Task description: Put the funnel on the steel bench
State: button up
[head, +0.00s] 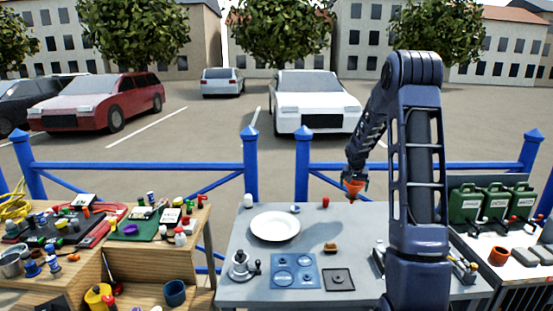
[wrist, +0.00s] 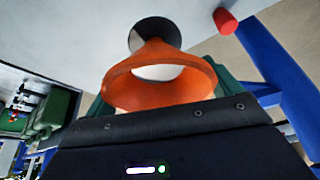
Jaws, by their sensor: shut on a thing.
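An orange funnel (wrist: 150,92) fills the middle of the wrist view, its wide mouth toward the camera. In the head view the funnel (head: 353,187) hangs at the end of my arm, above the right half of a grey bench (head: 312,231). My gripper (head: 354,180) is shut on the funnel and holds it above the bench top, clear of it. The fingertips are mostly hidden behind the funnel and the gripper body. The bench's right part is partly hidden by my arm.
A white plate (head: 275,226), a metal grinder-like item (head: 241,266), a blue panel (head: 295,271), a dark square plate (head: 338,279) and a small brown item (head: 330,248) lie on the bench. Green cans (head: 465,203) stand right. A cluttered wooden bench (head: 155,262) stands left. Blue railing (head: 190,166) runs behind.

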jog(key=a+f+n, duration=0.1)
jog(key=a+f, duration=0.3)
jog(key=a, duration=0.4)
jog(key=s+r+m+g+h, duration=0.15)
jog(key=s+r+m, duration=0.35)
jog(key=s+r, duration=1.1)
jog(key=shift+t, duration=0.25)
notch_tip(320, 180, down, 20)
jog(key=shift+f, duration=0.1)
jog(key=o, duration=0.7)
